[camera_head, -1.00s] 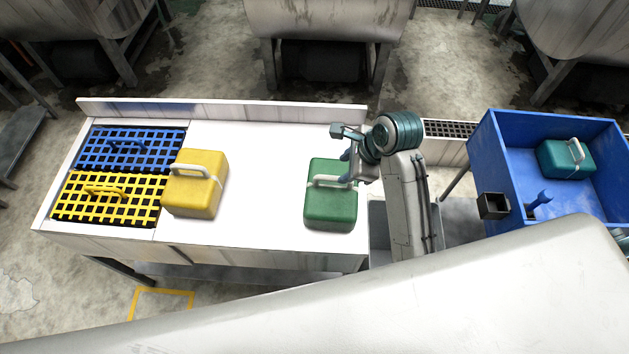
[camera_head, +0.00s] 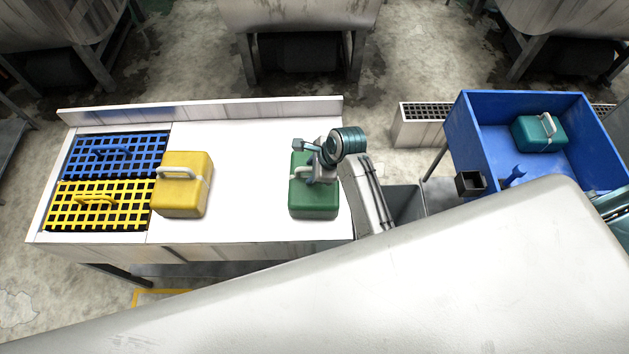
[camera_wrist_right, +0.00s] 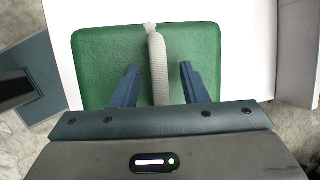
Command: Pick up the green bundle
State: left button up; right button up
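The green bundle (camera_head: 317,204) is a rounded green block with a white strap and handle, upright near the right end of the white table (camera_head: 235,205). My right gripper (camera_head: 308,164) is over it in the head view and hides part of its top and handle. In the right wrist view, the green bundle (camera_wrist_right: 105,55) fills the middle, and its pale handle (camera_wrist_right: 158,70) runs between the two blue fingers of my right gripper (camera_wrist_right: 160,70). The fingers are apart, with a gap on each side of the handle. My left gripper is not in view.
A yellow bundle (camera_head: 182,200) stands left of the green one, beside a yellow grate (camera_head: 98,209) and a blue grate (camera_head: 115,155). A blue bin (camera_head: 480,150) at the right holds a teal bundle (camera_head: 537,138). The table between the yellow and green bundles is clear.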

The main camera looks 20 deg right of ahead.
jog(key=shift+a, duration=0.1)
jog(key=shift+c, duration=0.4)
grip_shut()
jog(key=shift+w+r, duration=0.1)
dwell(0.8)
